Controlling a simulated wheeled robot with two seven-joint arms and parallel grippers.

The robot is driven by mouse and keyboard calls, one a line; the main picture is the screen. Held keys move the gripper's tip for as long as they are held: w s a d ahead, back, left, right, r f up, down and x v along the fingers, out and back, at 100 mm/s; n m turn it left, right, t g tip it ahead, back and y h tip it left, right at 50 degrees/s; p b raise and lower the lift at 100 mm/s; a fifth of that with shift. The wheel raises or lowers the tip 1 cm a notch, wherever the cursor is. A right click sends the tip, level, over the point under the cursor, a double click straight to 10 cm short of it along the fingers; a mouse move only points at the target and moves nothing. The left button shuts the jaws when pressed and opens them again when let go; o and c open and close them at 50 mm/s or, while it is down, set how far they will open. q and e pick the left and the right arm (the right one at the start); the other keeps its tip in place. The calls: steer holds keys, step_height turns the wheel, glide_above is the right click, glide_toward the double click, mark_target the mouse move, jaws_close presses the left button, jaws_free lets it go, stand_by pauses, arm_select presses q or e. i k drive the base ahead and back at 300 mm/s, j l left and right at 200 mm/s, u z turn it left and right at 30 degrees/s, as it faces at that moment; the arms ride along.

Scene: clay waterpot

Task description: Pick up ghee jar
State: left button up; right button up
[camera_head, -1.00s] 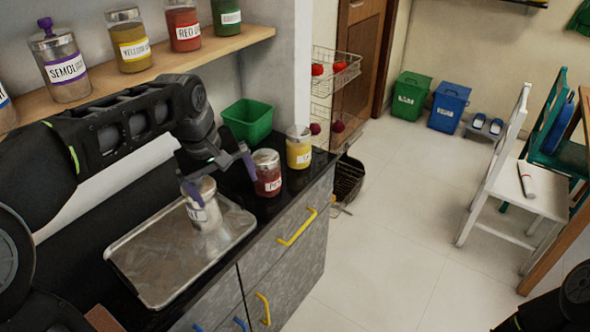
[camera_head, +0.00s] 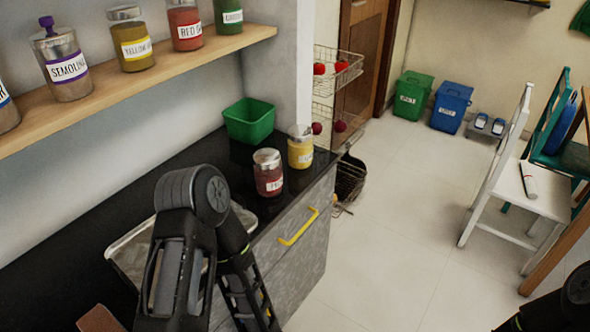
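No jar in view has a label that I can read as ghee. A yellow jar (camera_head: 300,147) with a pale lid and a red jar (camera_head: 268,173) with a metal lid stand upright on the black counter. Their labels are too small to read clearly. A metal tray (camera_head: 130,249) lies on the counter, mostly hidden behind my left arm. The pale jar seen on it earlier does not show now. My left arm bends down in front of the tray, and its gripper is not in view. Part of my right arm shows at the bottom right corner, without its gripper.
A green bin (camera_head: 249,120) stands on the counter behind the jars. A wooden shelf (camera_head: 130,87) above holds several labelled jars, including semolina (camera_head: 62,67). A white chair (camera_head: 497,180) stands on the right.

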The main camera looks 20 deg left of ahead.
mark_target(300, 140)
steer(key=u, duration=0.75)
steer(key=l+u, duration=0.75)
steer(key=l, duration=0.3)
steer(key=l+u, duration=0.4)
steer(key=k+l, duration=0.1)
steer(key=l, duration=0.7)
steer(key=k+l, duration=0.15)
steer(key=l, duration=0.25)
steer(key=u, duration=0.05)
